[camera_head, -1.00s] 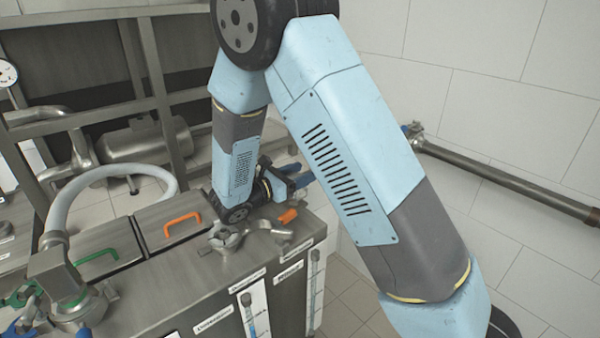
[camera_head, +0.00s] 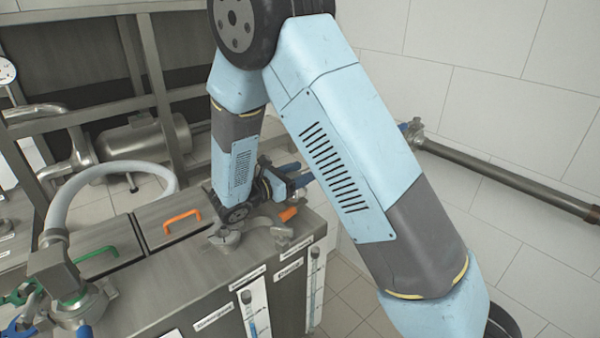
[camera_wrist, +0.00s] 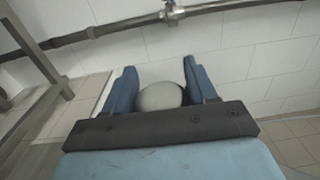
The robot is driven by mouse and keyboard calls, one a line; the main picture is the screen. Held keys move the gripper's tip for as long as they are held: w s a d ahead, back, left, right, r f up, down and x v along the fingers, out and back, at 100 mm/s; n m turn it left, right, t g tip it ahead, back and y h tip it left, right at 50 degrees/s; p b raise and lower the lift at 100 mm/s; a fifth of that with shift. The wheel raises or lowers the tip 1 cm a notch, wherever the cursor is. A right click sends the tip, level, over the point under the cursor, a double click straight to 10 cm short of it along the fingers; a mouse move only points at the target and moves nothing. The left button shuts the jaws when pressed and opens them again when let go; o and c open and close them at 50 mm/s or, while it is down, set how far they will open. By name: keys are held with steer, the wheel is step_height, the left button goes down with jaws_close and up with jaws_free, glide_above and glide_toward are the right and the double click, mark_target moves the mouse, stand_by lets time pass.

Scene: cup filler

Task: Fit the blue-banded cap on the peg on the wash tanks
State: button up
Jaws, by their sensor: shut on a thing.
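My gripper (camera_head: 297,176) is low over the far right end of the wash tanks (camera_head: 190,300), partly hidden behind my arm in the head view. In the wrist view my gripper (camera_wrist: 158,85) is shut on a pale grey rounded thing (camera_wrist: 160,97), held between its two blue fingers. This looks like the cap, but no blue band shows on the side I see. The held thing is hidden in the head view. I cannot make out the peg; my forearm and wrist cover part of the tank top.
An orange part (camera_head: 288,214) and metal clamp fittings (camera_head: 226,239) sit on the tank top near my wrist. Orange (camera_head: 182,220) and green (camera_head: 96,256) lid handles stand left. A hose (camera_head: 105,171) curves behind. A wall pipe (camera_head: 500,178) runs at right.

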steer(key=shift+f, duration=1)
steer(key=shift+s+f, duration=0.2)
steer(key=shift+f, duration=0.2)
steer(key=o, duration=1.4)
steer(key=shift+d, duration=0.1)
